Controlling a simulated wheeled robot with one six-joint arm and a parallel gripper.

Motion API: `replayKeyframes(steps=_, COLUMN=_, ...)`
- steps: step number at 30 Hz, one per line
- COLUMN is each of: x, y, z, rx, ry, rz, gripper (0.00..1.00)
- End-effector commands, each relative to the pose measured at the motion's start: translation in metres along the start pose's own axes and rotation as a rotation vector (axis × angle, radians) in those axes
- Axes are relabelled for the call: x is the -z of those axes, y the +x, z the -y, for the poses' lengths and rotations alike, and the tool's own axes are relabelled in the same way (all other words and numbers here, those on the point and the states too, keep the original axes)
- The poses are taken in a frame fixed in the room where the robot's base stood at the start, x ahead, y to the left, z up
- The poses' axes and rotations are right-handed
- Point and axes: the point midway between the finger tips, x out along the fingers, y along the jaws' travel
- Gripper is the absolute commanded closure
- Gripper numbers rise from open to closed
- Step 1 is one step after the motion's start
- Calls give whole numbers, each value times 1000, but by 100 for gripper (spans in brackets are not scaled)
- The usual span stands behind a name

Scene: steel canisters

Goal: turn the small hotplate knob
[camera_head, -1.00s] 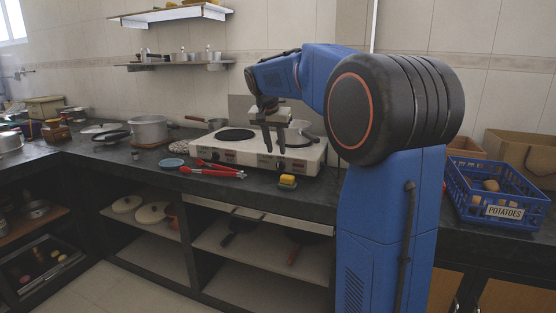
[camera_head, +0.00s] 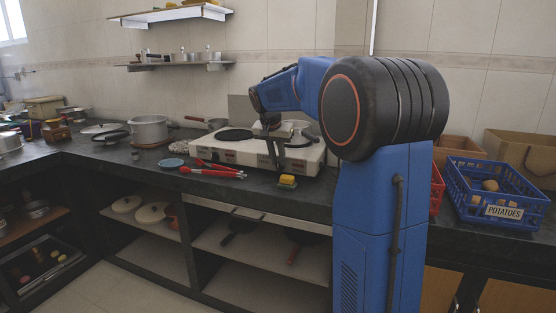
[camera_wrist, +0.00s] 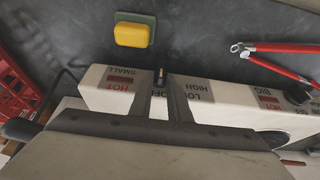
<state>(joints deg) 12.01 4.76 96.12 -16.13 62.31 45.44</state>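The white two-plate hotplate (camera_head: 245,152) stands on the dark counter, with its front panel towards me. In the wrist view, the small knob (camera_wrist: 160,77) is a dark knob on the panel (camera_wrist: 205,93), between the red-lit SMALL label (camera_wrist: 120,78) and the word HIGH. My gripper (camera_wrist: 160,88) is open, with one finger on each side of the small knob; a narrow gap seems to show beside it. I cannot tell whether either finger touches it. In the head view my gripper (camera_head: 277,162) is at the panel's right half, and the knob is too small to make out.
The big knob (camera_wrist: 298,93) is farther along the panel.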

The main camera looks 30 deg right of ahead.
Motion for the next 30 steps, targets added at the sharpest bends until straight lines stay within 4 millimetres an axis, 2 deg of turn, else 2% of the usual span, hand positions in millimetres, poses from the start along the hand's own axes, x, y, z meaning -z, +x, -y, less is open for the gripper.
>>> replayKeyframes(steps=17, x=-3, y=7, z=3, rx=-61, ry=-27, rz=10, gripper=100)
replayKeyframes(steps=30, x=-6, y=12, z=17, rx=-384, ry=-161, rz=14, gripper=100)
